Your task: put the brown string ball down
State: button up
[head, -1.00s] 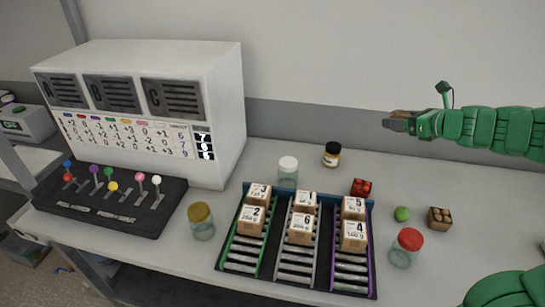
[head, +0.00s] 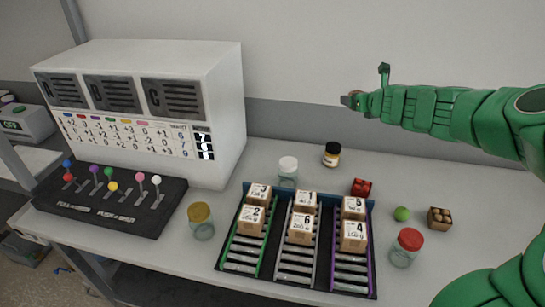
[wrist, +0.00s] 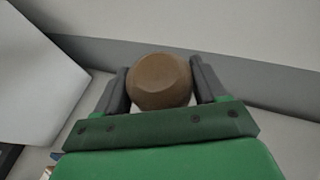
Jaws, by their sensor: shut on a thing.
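The brown string ball (wrist: 160,82) is between the two dark fingers of my gripper (wrist: 162,88) in the wrist view. My gripper is shut on it. In the head view my gripper (head: 353,100) is held high above the back of the table, in front of the wall. The ball is too small there to make out clearly against the fingers.
The table (head: 330,180) holds a black-lidded jar (head: 331,154), a clear jar (head: 288,170), a red item (head: 361,187), a green ball (head: 402,214), a small brown box (head: 439,218), a red-lidded jar (head: 405,248), a gold-lidded jar (head: 201,221) and a roller rack (head: 240,257) with numbered boxes.

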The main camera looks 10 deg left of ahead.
jog(key=a+m+t+h, duration=0.1)
jog(key=a+m+h, duration=0.3)
jog(key=a, duration=0.7)
jog(key=s+a+m+h, duration=0.4)
jog(key=s+a+h, duration=0.2)
jog(key=s+a, duration=0.5)
jog(key=f, duration=1.1)
jog(key=shift+w+d+f, duration=0.25)
jog(key=shift+d+f, duration=0.05)
jog(key=shift+f, duration=0.05)
jog(key=w+a+f, duration=0.3)
jog(key=w, duration=0.4)
send_over(273, 156)
jog(key=shift+a+f, duration=0.1)
jog(key=shift+f, duration=3.3)
jog(key=shift+w+f, duration=0.1)
jog(key=shift+f, duration=1.45)
jog(key=shift+f, duration=0.1)
